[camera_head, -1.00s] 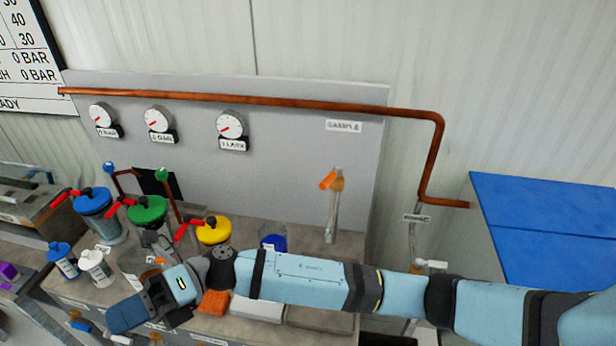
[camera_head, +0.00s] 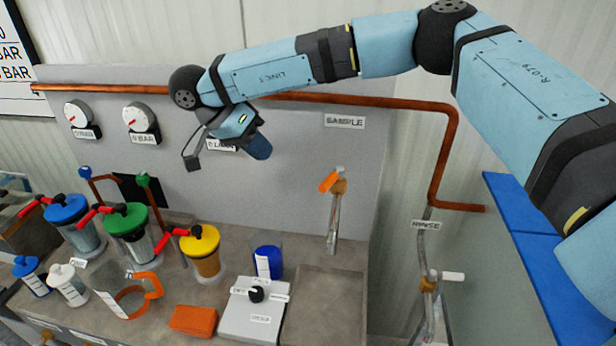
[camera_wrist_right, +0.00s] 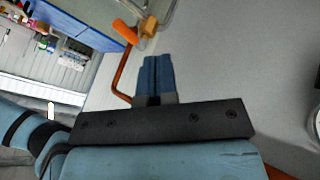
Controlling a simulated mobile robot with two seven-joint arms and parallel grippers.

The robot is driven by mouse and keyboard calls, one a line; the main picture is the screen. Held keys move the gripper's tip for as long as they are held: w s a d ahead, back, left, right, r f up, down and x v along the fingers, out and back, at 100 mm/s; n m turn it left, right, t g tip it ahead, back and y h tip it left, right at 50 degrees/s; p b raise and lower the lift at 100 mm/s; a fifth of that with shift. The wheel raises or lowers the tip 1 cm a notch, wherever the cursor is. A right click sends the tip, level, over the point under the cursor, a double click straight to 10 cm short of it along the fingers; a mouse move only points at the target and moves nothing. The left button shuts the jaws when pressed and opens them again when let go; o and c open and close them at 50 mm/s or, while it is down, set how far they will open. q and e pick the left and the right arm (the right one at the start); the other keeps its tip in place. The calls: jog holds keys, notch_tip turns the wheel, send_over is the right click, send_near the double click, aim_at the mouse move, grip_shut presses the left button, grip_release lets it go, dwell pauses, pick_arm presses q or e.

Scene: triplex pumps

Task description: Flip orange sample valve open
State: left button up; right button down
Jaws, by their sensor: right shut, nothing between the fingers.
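The lever is tilted, pointing down to the left. My right gripper (camera_head: 260,147) is in front of the panel, above and left of the valve, apart from it. In the right wrist view its blue fingers (camera_wrist_right: 157,75) are together and empty, and the orange lever (camera_wrist_right: 125,32) shows just beyond them to the upper left. My left gripper is not in view.
A copper pipe (camera_head: 400,104) crosses the panel and bends down at right. A blue table (camera_head: 540,270) is at right.

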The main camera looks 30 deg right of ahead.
aim_at(328, 182)
jog(key=s+d+f+p, duration=0.1)
jog(key=s+d+f, duration=0.4)
jog(key=d, duration=0.3)
jog(key=shift+d+f, duration=0.4)
jog(key=shift+f, duration=0.1)
